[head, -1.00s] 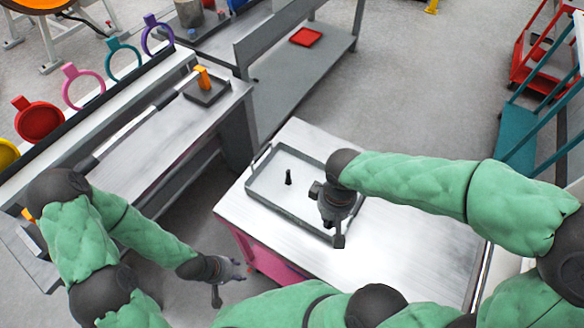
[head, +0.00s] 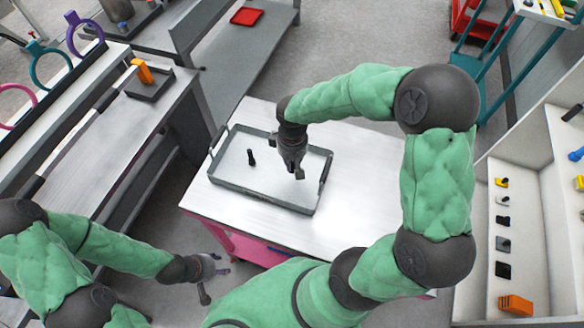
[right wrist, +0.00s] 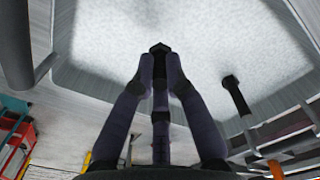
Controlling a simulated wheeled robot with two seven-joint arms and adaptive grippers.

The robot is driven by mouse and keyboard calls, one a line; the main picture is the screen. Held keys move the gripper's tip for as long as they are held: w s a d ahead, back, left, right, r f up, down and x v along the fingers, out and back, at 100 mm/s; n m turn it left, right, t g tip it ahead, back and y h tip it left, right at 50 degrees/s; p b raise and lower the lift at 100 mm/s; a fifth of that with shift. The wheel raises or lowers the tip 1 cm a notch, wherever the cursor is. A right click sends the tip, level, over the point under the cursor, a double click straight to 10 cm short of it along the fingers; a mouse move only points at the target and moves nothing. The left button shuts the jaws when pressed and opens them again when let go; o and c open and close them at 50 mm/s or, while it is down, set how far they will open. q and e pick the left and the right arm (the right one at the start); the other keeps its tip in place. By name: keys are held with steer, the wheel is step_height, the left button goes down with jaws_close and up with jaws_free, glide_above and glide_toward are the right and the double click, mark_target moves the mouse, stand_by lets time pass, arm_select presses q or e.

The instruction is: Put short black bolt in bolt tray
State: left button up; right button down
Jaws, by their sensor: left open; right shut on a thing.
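The bolt tray (head: 262,196) is a grey, shallow, rimmed tray with handles on the steel cart top. A black bolt (head: 251,157) stands upright in its left part; it also shows in the right wrist view (right wrist: 237,97). My right gripper (head: 297,172) points down over the right part of the tray. In the right wrist view its fingers (right wrist: 160,75) are shut on another black bolt (right wrist: 160,48), whose head shows between the fingertips. Its length and its height above the tray floor are hard to tell. My left gripper (head: 218,268) is open and empty, left of the cart.
The cart top (head: 365,190) is clear right of the tray. A workbench (head: 105,140) with an orange-handled tool (head: 143,71) stands at left. A shelf (head: 515,190) with small parts and an orange block (head: 515,304) is at right. A red tray (head: 246,16) lies behind.

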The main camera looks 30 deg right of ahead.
steer(key=shift+w+f+b, duration=0.2)
steer(key=shift+f+b, duration=0.2)
steer(key=shift+f, duration=1.35)
steer(key=shift+f, duration=0.1)
steer(key=shift+f, duration=0.1)
steer(key=c, duration=1.3)
jaws_free()
steer(key=shift+o, duration=0.2)
steer(key=shift+r, duration=0.25)
step_height(320, 180, up, 12)
steer(key=p, duration=0.3)
